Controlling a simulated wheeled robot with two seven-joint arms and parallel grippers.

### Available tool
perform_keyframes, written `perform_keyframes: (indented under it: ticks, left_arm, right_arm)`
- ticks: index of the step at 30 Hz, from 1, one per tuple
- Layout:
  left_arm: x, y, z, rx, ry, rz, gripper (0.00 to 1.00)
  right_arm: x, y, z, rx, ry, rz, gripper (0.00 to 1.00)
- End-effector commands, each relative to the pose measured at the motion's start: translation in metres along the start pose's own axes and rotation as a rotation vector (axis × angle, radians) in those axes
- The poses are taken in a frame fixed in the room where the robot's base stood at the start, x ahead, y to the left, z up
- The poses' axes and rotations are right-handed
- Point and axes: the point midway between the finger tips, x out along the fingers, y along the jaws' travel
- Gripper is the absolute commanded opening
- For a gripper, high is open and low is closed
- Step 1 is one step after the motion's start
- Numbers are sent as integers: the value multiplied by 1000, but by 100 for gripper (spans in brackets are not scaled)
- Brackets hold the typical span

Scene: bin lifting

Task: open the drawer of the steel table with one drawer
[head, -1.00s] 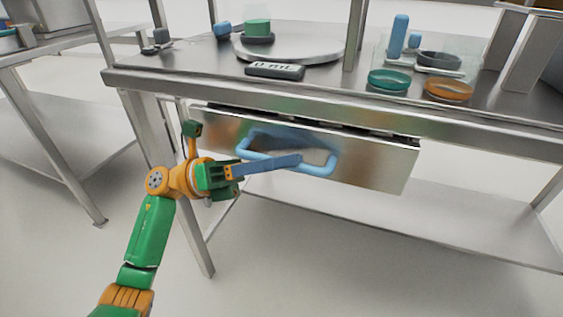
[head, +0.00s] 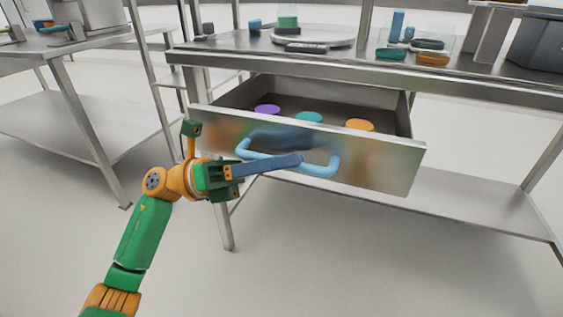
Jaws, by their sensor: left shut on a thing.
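The steel table (head: 470,82) stands across the middle and right of the head view. Its one drawer (head: 385,168) is pulled well out toward me, and its inside shows. A blue bar handle (head: 318,168) is on the drawer front. My left gripper (head: 292,162) reaches in from the left, its long blue-grey fingers shut on the handle. The fingers cover part of the handle. Inside the drawer lie a purple disc (head: 267,110), a teal disc (head: 308,117) and an orange disc (head: 359,125). My right gripper is not in view.
On the tabletop are a round plate (head: 335,37), a dark display box (head: 306,47), a teal dish (head: 391,54) and an orange dish (head: 433,59). A lower shelf (head: 460,195) runs below. Another steel table (head: 70,125) stands at left. The front floor is clear.

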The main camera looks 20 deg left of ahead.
Motion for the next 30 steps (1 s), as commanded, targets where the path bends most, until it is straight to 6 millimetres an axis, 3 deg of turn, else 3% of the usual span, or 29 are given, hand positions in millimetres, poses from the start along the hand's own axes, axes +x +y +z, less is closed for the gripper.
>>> perform_keyframes:
  ticks: [11, 12, 13, 22, 30]
  left_arm:
    - [0, 0, 1, 0, -2, 0, 0]
    - [0, 0, 1, 0, -2, 0, 23]
    - [0, 0, 1, 0, -2, 0, 30]
    - [-2, 0, 0, 0, -1, 1, 30]
    - [-54, 2, 0, -1, -3, 5, 30]
  right_arm:
    - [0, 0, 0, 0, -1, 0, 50]
    - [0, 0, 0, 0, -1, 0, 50]
    - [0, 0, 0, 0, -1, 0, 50]
    - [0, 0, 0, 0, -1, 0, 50]
    - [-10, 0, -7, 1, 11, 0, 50]
